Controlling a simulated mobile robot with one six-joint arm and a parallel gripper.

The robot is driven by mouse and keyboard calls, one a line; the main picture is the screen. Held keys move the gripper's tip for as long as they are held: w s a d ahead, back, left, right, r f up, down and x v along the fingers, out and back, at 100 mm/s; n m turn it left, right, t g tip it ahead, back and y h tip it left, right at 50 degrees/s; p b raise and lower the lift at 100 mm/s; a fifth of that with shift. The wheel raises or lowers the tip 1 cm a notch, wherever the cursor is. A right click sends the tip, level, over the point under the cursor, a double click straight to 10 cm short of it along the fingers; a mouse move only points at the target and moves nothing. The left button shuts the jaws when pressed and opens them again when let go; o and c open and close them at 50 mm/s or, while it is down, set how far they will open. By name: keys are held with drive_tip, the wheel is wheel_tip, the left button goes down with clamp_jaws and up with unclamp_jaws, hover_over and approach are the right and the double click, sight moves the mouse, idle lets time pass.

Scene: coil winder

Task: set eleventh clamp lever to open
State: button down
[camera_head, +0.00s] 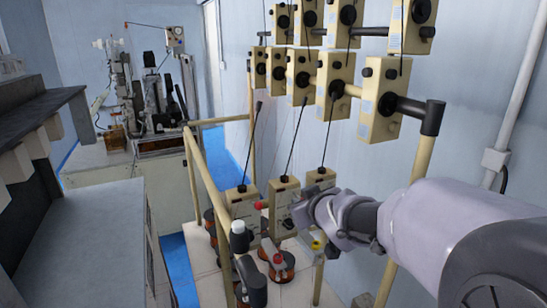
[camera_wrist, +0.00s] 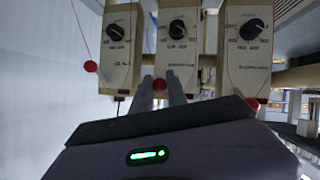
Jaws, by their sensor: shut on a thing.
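In the wrist view, my gripper (camera_wrist: 162,88) has its two grey fingers on either side of a red ball knob (camera_wrist: 160,85), shut on it. The knob sits in front of the lower edge of the middle beige box (camera_wrist: 180,53), which has a black dial. A left box (camera_wrist: 119,60) and right box (camera_wrist: 247,55) flank it, with a red ball (camera_wrist: 91,66) and another red ball (camera_wrist: 252,103) near them. In the head view, my gripper (camera_head: 297,212) reaches the lower row of boxes from the right. The fingertips are hard to make out there. I cannot tell which lever is the eleventh.
Upper rows of beige boxes (camera_head: 336,85) hang on a pipe frame at right. A tan rail (camera_head: 208,170) runs along the left of the lower row. A grey bench (camera_head: 80,235) stands at left, and a machine (camera_head: 155,95) stands behind. Thin rods rise from the lower boxes.

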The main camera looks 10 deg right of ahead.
wheel_tip(320, 180, up, 3)
drive_tip(key=g+p, duration=0.2)
drive_tip(key=p, duration=0.9)
drive_tip(key=shift+w+f+g, duration=0.1)
drive_tip(key=shift+f+g, duration=0.05)
drive_tip(key=shift+g, duration=0.25)
drive_tip(key=g+p, duration=0.1)
drive_tip(key=p, duration=0.2)
drive_tip(key=shift+w+n+h, duration=0.1)
drive_tip(key=shift+n+h, duration=0.2)
drive_tip(key=shift+f+p, duration=0.15)
drive_tip(key=shift+p, duration=0.85)
drive_tip(key=shift+f+g+p, duration=0.15)
drive_tip(key=shift+g+p, duration=0.15)
drive_tip(key=shift+p, duration=0.1)
drive_tip(key=c, duration=1.3)
unclamp_jaws()
drive_tip(key=shift+w+a+f, duration=0.1)
